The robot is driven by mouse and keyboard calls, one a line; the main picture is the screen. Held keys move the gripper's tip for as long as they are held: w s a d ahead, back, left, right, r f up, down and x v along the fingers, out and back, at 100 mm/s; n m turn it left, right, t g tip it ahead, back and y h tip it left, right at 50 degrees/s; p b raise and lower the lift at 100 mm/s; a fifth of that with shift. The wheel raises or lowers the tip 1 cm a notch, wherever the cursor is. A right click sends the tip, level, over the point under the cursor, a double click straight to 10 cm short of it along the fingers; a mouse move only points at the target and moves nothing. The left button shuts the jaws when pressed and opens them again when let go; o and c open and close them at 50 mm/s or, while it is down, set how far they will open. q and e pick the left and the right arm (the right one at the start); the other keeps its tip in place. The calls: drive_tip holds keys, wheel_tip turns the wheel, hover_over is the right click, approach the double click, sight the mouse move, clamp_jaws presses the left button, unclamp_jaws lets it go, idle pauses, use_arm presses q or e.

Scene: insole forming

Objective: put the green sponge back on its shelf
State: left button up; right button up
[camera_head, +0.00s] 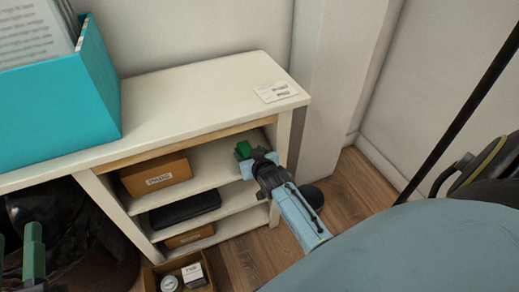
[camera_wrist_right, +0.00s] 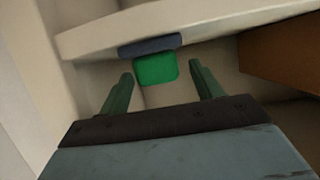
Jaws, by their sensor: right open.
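The green sponge (camera_head: 243,149) is at the right end of the cabinet's upper compartment, just past the tips of my right gripper (camera_head: 253,158). In the right wrist view the sponge (camera_wrist_right: 157,71) shows a bright green block with a dark blue layer against a pale board (camera_wrist_right: 210,25). The two dark green fingers stand apart on either side of it, with gaps visible. My right gripper is open, and the sponge appears to rest against the shelf board. My left gripper (camera_head: 17,252) is at the lower left edge, partly cut off, with its fingers apart.
A labelled brown box (camera_head: 156,174) sits left in the upper compartment. A black case (camera_head: 185,209) and another box (camera_head: 189,236) are on lower levels. A teal file box (camera_head: 60,118) stands on the cabinet top. An open box (camera_head: 205,272) is on the floor.

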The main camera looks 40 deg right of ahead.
use_arm(q)
drive_tip(key=s+a+f+g+y+p, duration=0.2)
drive_tip(key=s+f+g, duration=0.1)
drive_tip(key=f+g, duration=0.3)
drive_tip(key=s+a+f+g+y+p, duration=0.2)
drive_tip(key=f+g, duration=0.4)
drive_tip(key=f, duration=0.4)
drive_tip(key=shift+s+a+n, duration=0.4)
drive_tip(key=shift+s+a, duration=0.25)
drive_tip(key=shift+s, duration=0.35)
use_arm(e)
drive_tip(key=s+a+r+n+g+y, duration=0.1)
drive_tip(key=s+a+r, duration=0.3)
drive_tip(key=s, duration=0.4)
drive_tip(key=s+a+r+n+g+y, duration=0.2)
drive_tip(key=s+a+r, duration=0.3)
drive_tip(key=s, duration=0.3)
drive_tip(key=s+a+r+n+g+y, duration=0.1)
drive_tip(key=s+a+r, duration=0.3)
drive_tip(key=s, duration=0.4)
drive_tip(key=shift+a+r+n+g+y, duration=0.15)
drive_tip(key=shift+a+n+g+y, duration=0.15)
drive_tip(key=shift+a+n+g, duration=0.4)
drive_tip(key=shift+s+a, duration=0.1)
